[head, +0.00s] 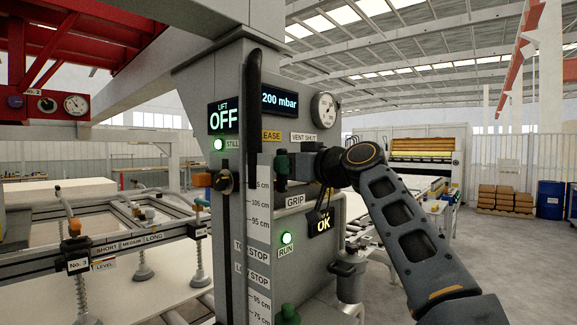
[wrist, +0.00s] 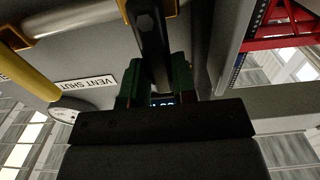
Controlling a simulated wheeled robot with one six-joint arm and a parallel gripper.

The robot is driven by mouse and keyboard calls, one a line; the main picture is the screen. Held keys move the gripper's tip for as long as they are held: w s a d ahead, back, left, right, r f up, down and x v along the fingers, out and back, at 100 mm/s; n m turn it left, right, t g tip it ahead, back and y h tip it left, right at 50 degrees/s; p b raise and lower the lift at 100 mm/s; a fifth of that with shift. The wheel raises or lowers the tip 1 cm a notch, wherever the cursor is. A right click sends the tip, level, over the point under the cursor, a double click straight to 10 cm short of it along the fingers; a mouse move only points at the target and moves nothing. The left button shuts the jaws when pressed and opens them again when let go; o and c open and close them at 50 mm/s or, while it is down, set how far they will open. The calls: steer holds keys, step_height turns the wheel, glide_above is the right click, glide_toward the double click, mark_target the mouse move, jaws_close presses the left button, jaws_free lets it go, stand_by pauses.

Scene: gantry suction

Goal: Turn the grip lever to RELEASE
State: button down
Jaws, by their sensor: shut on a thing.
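The black grip lever (wrist: 152,45) runs from a hub with a hex bolt at the top of the wrist view down between my fingers. My gripper (wrist: 156,88) is shut on it with its green-padded fingers, one on each side. In the head view my gripper (head: 283,162) reaches in from the right to the panel, and its fingers and my wrist hide most of the lever. A yellow RELEASE label (head: 271,136), partly covered, is above my gripper. A white GRIP label (head: 296,200) is below it. The lever's exact angle is hard to tell.
A long black upright bar (head: 253,115) stands just left of my gripper, before a height scale (head: 259,235). A VENT SHUT label (head: 304,137), gauge (head: 324,110) and "200 mbar" display (head: 279,101) are above.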

steer(key=shift+w+f, duration=0.1)
steer(key=shift+f, duration=0.2)
steer(key=c, duration=1.3)
jaws_free()
steer(key=o, duration=0.4)
steer(key=shift+r, duration=0.2)
steer(key=shift+s+d, duration=0.1)
steer(key=shift+s, duration=0.1)
steer(key=b+v, duration=0.4)
steer(key=v, duration=0.9)
steer(key=shift+s+d, duration=0.2)
steer(key=shift+d, duration=0.05)
